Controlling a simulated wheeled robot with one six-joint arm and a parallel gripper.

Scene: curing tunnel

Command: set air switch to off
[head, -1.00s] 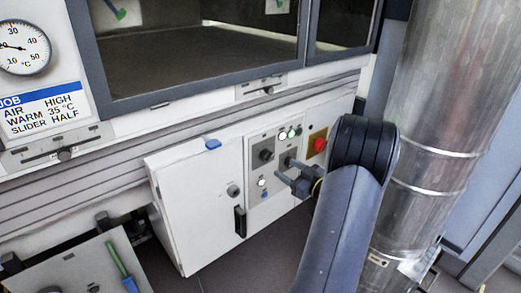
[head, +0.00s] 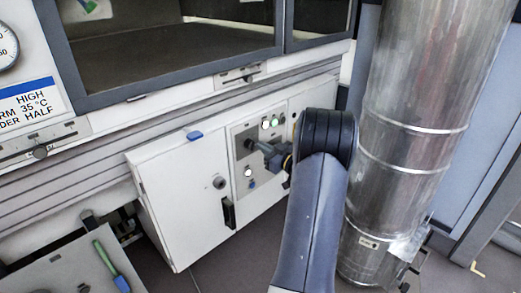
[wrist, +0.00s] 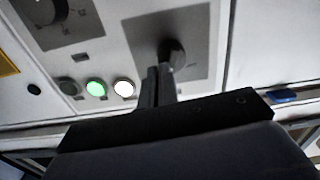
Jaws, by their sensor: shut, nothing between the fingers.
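The control panel (head: 238,172) on the white cabinet carries a dark rotary knob (head: 248,144), which also shows in the wrist view (wrist: 173,54) on a grey square plate. A second dark knob (wrist: 45,10) is at the upper left of the wrist view; my gripper hides it in the head view. I cannot read the labels to tell which knob is the air switch. My gripper (head: 255,147) is shut and empty, its fingertips right at the first knob. They also show in the wrist view (wrist: 155,72). I cannot tell whether they touch it.
A green lamp (wrist: 95,87) and a white lamp (wrist: 123,87) are lit near the knobs. A blue handle (head: 194,135) sits on the cabinet top edge. A large metal duct (head: 405,130) stands close on the right. A green-handled tool (head: 108,262) is at the lower left.

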